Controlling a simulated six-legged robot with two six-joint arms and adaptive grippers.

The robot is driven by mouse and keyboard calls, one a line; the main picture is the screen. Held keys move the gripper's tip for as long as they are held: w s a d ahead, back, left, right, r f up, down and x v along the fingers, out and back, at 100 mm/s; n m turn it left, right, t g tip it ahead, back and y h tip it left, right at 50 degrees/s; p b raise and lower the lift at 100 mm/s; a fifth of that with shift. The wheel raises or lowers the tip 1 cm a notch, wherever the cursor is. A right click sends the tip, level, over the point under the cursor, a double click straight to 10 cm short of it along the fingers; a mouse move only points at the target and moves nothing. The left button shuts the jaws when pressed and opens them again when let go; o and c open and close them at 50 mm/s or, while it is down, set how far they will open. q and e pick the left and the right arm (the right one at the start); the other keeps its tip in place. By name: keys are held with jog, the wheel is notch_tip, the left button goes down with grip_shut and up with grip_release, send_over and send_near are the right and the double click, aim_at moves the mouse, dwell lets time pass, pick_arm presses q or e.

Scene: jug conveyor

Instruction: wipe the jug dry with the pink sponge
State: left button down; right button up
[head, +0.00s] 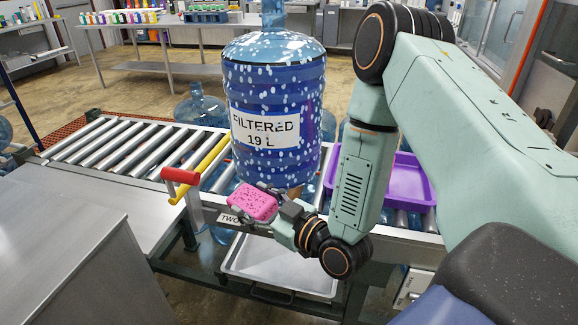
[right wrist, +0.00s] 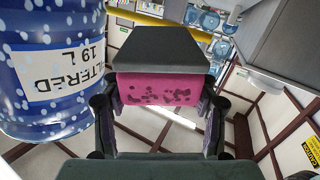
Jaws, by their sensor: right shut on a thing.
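The large blue jug (head: 262,95) stands upright on the roller conveyor, with a white label reading "FILTERED 19 L". White droplet-like spots cover its visible side and shoulder. The jug also fills the left of the right wrist view (right wrist: 45,105). My right gripper (head: 262,208) is shut on the pink sponge (head: 252,202), in front of the jug's lower side. The sponge shows dark patches in the right wrist view (right wrist: 150,88). A gap shows between sponge and jug there; I see no contact. The jug's far side is hidden. My left gripper is not in view.
The roller conveyor (head: 125,145) runs behind a front rail. A red handle (head: 181,176) and a yellow bar (head: 208,166) stand left of the jug. A purple tray (head: 415,185) lies right, partly behind my right arm. Another jug (head: 200,108) stands behind. A pale tray (head: 275,268) sits below.

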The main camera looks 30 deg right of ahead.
jog(key=s+d+r+m+h+p, duration=0.1)
jog(key=d+r+m+h+p, duration=0.25)
jog(key=d+h, duration=0.4)
jog(key=w+d, duration=0.3)
jog(key=w, duration=0.3)
jog(key=shift+r+m+h, duration=0.2)
jog(key=shift+m+h, duration=0.25)
jog(key=shift+w+d+g, duration=0.1)
jog(key=shift+g, duration=0.2)
dwell(0.3)
